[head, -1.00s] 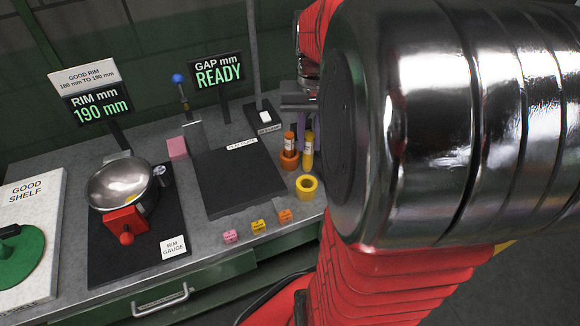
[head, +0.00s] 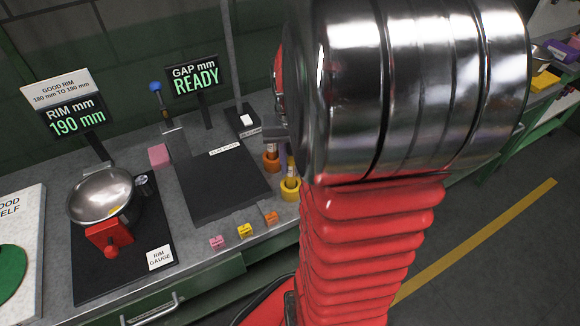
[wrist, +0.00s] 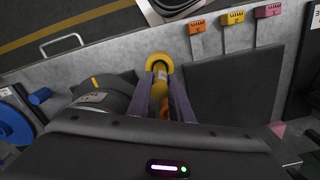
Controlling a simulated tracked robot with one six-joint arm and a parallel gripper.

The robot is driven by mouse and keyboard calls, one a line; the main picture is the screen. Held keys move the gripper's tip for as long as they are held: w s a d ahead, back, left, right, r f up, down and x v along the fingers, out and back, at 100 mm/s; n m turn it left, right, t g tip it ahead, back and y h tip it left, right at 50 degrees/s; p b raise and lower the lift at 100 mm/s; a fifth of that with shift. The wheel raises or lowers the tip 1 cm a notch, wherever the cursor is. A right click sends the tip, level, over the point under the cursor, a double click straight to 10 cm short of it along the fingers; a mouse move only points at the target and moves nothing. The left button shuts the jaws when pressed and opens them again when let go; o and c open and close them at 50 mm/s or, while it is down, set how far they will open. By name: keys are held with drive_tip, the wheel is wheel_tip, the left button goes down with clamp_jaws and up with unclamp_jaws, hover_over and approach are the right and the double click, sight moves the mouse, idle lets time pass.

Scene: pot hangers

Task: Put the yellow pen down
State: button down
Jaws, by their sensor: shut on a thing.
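The yellow pen (head: 291,173) is upright, its lower end at the mouth of the yellow cup (head: 289,191). My gripper (wrist: 160,78) is shut on the yellow pen, which also shows between the purple fingers in the wrist view (wrist: 159,86). The yellow cup's rim (wrist: 158,57) lies just beyond the fingertips there. How deep the pen sits in the cup is hidden. In the head view, my arm covers most of the gripper.
An orange cup (head: 271,162) with an orange pen stands close beside the yellow one. Pink, yellow and orange tags (head: 245,231) line the bench front. A dark plate (head: 222,187) lies left of the cups. The rim gauge holds a metal bowl (head: 101,194).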

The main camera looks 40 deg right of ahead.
drive_tip(key=shift+f, duration=0.75)
drive_tip(key=shift+f, duration=0.1)
drive_tip(key=c, duration=1.6)
unclamp_jaws()
wheel_tip(320, 180, up, 12)
drive_tip(key=shift+r, duration=0.15)
drive_tip(key=s+a+n+t, duration=0.1)
drive_tip(key=a+n+t, duration=0.1)
drive_tip(key=a, duration=0.5)
drive_tip(key=s+a+r+n+t, duration=0.1)
drive_tip(key=a+n, duration=0.2)
drive_tip(key=a, duration=0.5)
drive_tip(key=s+a+r+n+t, duration=0.1)
drive_tip(key=s+a+n+t, duration=0.1)
drive_tip(key=a, duration=0.6)
drive_tip(key=shift+a+n+t, duration=0.2)
drive_tip(key=shift+n+t, duration=0.1)
drive_tip(key=shift+n, duration=0.1)
